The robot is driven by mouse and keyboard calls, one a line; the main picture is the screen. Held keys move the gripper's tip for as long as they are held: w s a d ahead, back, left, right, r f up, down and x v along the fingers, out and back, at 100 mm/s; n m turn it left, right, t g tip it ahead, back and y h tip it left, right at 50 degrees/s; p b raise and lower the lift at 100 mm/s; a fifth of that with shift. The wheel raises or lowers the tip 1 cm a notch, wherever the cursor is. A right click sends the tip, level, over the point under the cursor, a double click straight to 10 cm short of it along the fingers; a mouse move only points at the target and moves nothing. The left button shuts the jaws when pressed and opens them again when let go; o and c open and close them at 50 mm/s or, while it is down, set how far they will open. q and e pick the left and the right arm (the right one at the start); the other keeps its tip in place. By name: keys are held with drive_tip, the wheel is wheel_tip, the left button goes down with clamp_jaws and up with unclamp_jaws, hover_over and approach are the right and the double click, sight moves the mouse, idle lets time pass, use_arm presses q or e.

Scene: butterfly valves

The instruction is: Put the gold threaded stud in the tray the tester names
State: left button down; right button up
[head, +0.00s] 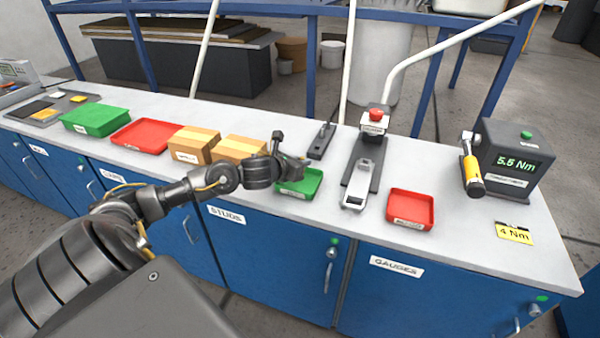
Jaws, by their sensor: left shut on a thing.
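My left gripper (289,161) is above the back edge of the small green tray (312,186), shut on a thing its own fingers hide. I cannot make out the gold threaded stud anywhere. The small green tray's visible floor looks empty. The small red tray (411,209) stands to the right and looks empty; both trays' front labels are too small to read. The dark tester (512,160) at the right shows "5.5 Nm" in green, with a yellow-handled tool (472,172) at its left side. A yellow card (514,233) reads "4 Nm". My right gripper is not in view.
A grey stand with a red button (375,115) rises between the small trays. A dark clamp-like fixture (321,141) is behind the green tray. Cardboard boxes (194,146), a larger red tray (147,135) and a green bin (95,120) line the left.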

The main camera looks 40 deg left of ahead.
use_arm(q)
drive_tip(key=shift+w+a+f, duration=0.3)
drive_tip(key=shift+a+f, duration=0.25)
drive_tip(key=shift+f, duration=0.2)
wheel_tip(320, 180, down, 3)
drive_tip(key=shift+a+f, duration=0.1)
drive_tip(key=shift+f, duration=0.05)
drive_tip(key=shift+f, duration=0.25)
drive_tip(key=c, duration=1.4)
unclamp_jaws()
drive_tip(key=shift+c, duration=0.2)
